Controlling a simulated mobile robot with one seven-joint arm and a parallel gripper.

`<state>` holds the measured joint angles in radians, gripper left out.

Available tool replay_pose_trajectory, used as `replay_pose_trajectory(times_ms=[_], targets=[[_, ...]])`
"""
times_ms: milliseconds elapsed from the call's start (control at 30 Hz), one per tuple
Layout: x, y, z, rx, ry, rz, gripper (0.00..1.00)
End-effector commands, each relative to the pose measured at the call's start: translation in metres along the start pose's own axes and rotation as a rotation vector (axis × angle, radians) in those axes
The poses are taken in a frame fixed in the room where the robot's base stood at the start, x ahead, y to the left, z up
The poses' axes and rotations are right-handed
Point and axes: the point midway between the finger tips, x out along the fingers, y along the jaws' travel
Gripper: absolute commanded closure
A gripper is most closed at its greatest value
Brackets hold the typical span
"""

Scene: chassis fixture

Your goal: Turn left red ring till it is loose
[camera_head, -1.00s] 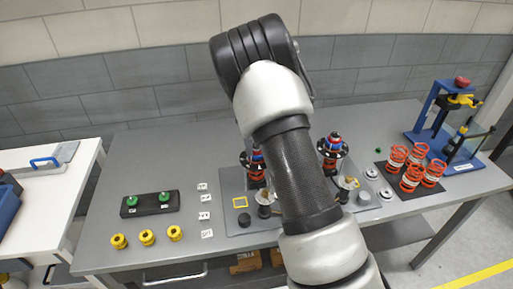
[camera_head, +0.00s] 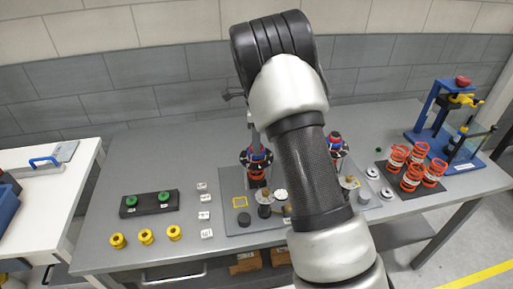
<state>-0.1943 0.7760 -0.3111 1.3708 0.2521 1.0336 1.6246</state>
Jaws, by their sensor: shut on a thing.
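The left strut assembly (camera_head: 257,172) stands upright on the grey fixture plate, with a dark disc and a red and blue top. The left red ring (camera_head: 257,152) is at that top, small and partly covered. My gripper (camera_head: 251,135) comes down from above onto this top. Only a thin part of it shows beside my arm, and it is shut on the ring. The finger contact is too small to see clearly. A matching right assembly (camera_head: 334,147) shows partly behind my arm.
Orange springs (camera_head: 413,168) stand on a dark mat at the right, before a blue press (camera_head: 437,115). Yellow parts (camera_head: 146,237) and a black block with green knobs (camera_head: 149,203) are at the left. The table's back left is clear.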

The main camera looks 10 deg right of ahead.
Motion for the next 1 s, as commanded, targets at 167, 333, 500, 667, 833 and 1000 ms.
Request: replay_pose_trajectory(times_ms=[167,333,500,667,833,1000], targets=[[-0.0002,-0.0006,0.0002,-0.227,-0.001,-0.002,0.89],[-0.0001,-0.0005,0.0005,-0.448,-0.002,-0.002,0.89],[-0.0002,-0.0005,0.0002,-0.656,-0.001,-0.002,0.89],[-0.0003,-0.0003,0.0005,-0.759,-0.001,-0.001,0.89],[-0.0004,-0.0002,0.0005,-0.767,0.0,-0.001,0.89],[-0.0004,-0.0002,0.0004,-0.765,0.0,-0.001,0.57]])
